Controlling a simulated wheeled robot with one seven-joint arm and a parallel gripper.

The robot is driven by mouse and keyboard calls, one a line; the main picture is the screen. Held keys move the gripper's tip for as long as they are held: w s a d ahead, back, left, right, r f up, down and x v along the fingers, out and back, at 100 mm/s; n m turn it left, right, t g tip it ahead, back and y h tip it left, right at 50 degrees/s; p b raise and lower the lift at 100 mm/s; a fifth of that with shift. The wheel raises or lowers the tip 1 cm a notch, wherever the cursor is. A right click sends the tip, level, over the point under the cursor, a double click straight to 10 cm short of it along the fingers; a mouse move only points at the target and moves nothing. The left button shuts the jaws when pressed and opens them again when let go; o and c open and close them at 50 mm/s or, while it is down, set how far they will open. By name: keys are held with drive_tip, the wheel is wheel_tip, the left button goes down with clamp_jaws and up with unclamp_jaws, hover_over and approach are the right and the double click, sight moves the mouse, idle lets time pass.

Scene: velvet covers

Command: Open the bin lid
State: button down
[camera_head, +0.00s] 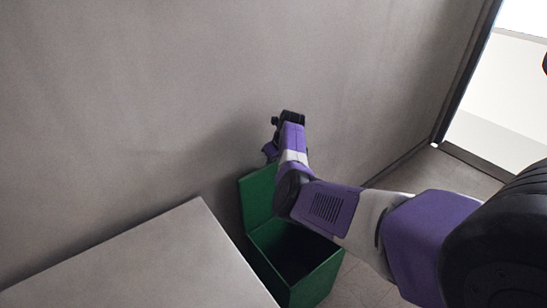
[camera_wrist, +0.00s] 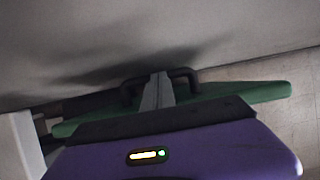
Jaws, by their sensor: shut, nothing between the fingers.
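The green bin (camera_head: 318,282) stands on the floor beside a grey block, with its dark inside showing. Its green lid (camera_head: 257,197) is raised and stands steeply at the back of the bin, near the wall. My gripper (camera_head: 269,153) is at the lid's upper edge, on the wall side, partly hidden by my wrist. In the wrist view, my gripper's grey fingers (camera_wrist: 158,80) are together with nothing between them. The green lid (camera_wrist: 268,93) shows as a strip beneath and beside them. Whether the fingers touch the lid, I cannot tell. My arm hides part of the bin.
A grey wall (camera_head: 200,80) rises close behind the lid and my gripper. A flat-topped grey block (camera_head: 140,265) stands left of the bin. Tiled floor (camera_head: 415,172) is open to the right, towards a dark-framed doorway (camera_head: 462,85).

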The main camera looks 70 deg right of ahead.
drive_tip(key=shift+v, duration=3.55)
drive_tip(key=shift+s, duration=0.1)
